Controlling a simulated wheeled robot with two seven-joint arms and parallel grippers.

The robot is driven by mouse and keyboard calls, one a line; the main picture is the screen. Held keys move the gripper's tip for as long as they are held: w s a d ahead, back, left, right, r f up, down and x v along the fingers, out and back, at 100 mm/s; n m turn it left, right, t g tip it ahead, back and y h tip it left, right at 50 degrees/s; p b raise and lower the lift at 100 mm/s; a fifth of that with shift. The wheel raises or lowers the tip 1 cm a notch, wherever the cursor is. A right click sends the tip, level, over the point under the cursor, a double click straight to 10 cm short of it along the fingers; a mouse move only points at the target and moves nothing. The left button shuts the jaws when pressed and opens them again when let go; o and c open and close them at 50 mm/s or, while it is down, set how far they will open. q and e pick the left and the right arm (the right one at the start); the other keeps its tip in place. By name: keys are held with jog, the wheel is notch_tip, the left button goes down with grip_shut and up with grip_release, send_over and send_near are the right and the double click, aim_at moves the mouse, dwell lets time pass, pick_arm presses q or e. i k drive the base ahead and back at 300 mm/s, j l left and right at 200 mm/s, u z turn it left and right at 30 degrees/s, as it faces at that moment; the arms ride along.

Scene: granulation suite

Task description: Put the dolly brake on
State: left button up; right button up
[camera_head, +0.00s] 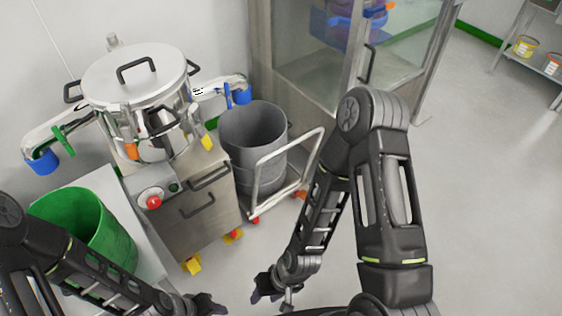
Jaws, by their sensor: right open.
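A dolly with a pale tubular push handle (288,160) stands right of the steel machine and carries a grey drum (252,150). A red part (254,220) shows low at the dolly's front left, and an orange part (300,195) low at its right. I cannot tell which of these is the brake or how it is set. My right gripper (274,290) is open and empty, in front of and below the dolly, apart from it. My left gripper (207,304) is at the bottom edge, partly cut off; its jaws are unclear.
A steel granulator (145,90) on a cabinet with yellow casters (193,265) stands left of the dolly. A green bin (85,225) is at the left. A glass-fronted cabinet (310,85) stands behind. The floor at right is clear up to a shelf (530,70).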

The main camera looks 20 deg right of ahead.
aim_at(303, 193)
jog(key=z, duration=1)
jog(key=i+l+z, duration=0.15)
jog(key=i+l, duration=0.4)
jog(key=l, duration=0.2)
jog(key=i+l+z, duration=0.15)
jog(key=i+l, duration=0.45)
